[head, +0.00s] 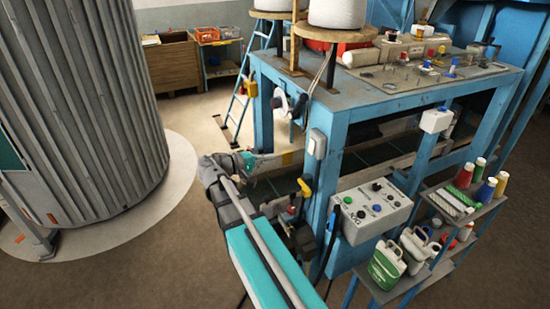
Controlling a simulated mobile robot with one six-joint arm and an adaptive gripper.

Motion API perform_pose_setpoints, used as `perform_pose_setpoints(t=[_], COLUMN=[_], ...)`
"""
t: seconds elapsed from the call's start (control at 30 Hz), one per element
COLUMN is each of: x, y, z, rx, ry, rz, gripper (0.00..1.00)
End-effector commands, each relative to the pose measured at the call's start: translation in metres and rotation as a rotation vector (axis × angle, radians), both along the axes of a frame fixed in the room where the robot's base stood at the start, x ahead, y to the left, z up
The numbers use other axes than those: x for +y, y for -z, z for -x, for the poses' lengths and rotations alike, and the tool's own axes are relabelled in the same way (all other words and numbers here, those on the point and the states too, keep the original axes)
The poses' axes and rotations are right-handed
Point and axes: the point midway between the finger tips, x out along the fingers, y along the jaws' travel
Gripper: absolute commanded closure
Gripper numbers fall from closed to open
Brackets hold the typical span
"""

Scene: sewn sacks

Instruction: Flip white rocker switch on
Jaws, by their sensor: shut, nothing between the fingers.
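A small pale switch box (317,143) is fixed on the front blue post of the machine table. Another white box (435,120) is mounted at the right on a blue upright. Either may carry the white rocker; its rocker face and position are too small to tell. A grey control box (372,209) with green, blue and black knobs sits lower on the frame. My arm reaches up from the bottom centre, left of the post. I cannot make out my gripper's fingers, and no contact with a switch shows.
The blue machine table (375,97) fills the upper right. A shelf rack (460,222) with bottles and a green-white jug (387,265) stands at lower right. A yellow-black handle (304,188) hangs near the post. A grey ribbed silo (80,105) stands left; floor between is clear.

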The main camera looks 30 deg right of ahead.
Motion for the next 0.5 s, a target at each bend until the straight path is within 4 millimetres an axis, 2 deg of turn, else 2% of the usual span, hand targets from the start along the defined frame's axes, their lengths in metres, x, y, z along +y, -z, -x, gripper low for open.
perform_pose_setpoints(t=[0.5], x=[-0.057], y=[0.008], z=[0.007], rx=[0.0], ry=[0.002], rz=[0.0], gripper=[1.0])
